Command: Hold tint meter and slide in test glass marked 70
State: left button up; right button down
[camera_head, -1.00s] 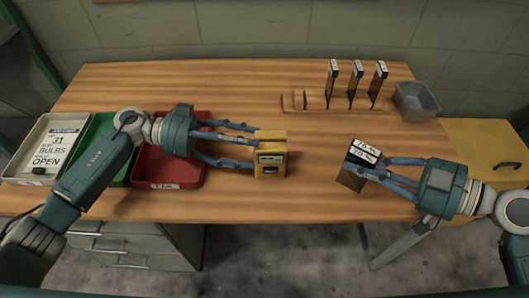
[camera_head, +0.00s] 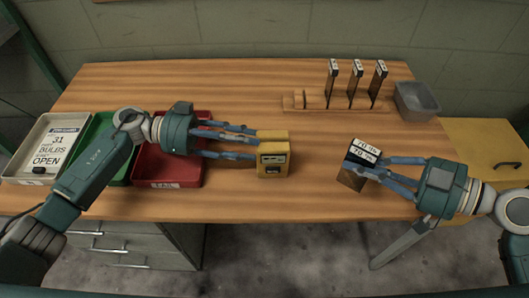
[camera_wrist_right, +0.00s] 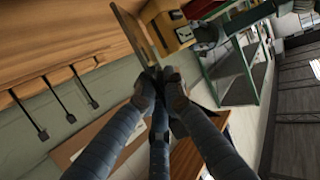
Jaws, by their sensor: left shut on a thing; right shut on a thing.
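The yellow tint meter (camera_head: 273,160) is held by my left gripper (camera_head: 258,144), whose fingers close on its left side above the bench. Its dark display and label face the head camera. My right gripper (camera_head: 362,168) is shut on the test glass (camera_head: 350,180), a dark brown pane with a white label that appears to read 70 at its top. The glass is to the right of the meter, apart from it, with a clear gap. In the right wrist view the glass (camera_wrist_right: 133,35) shows edge-on between my fingers, and the meter (camera_wrist_right: 172,27) is close beyond it.
A wooden rack (camera_head: 300,102) at the back holds several upright dark test glasses (camera_head: 355,82). A grey bin (camera_head: 416,101) stands at the right. Red (camera_head: 170,180), green (camera_head: 108,178) and white trays (camera_head: 40,135) line the left. The bench middle is clear.

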dwell(0.6)
notch_tip(320, 180, up, 15)
jog(key=n+g+y, duration=0.3)
jog(key=n+g, duration=0.5)
jog(key=g, duration=0.1)
send_over(272, 155)
jog(key=w, duration=0.3)
notch_tip(272, 155, down, 7)
jog(key=shift+f, duration=0.2)
jog(key=shift+w+d+f, duration=0.1)
jog(key=shift+w+f, duration=0.05)
jog(key=shift+f, duration=0.35)
dwell(0.9)
jog(key=shift+f, duration=0.8)
jog(key=shift+f, duration=0.25)
jog(key=shift+f, duration=1.1)
jog(key=shift+f, duration=0.3)
dwell(0.3)
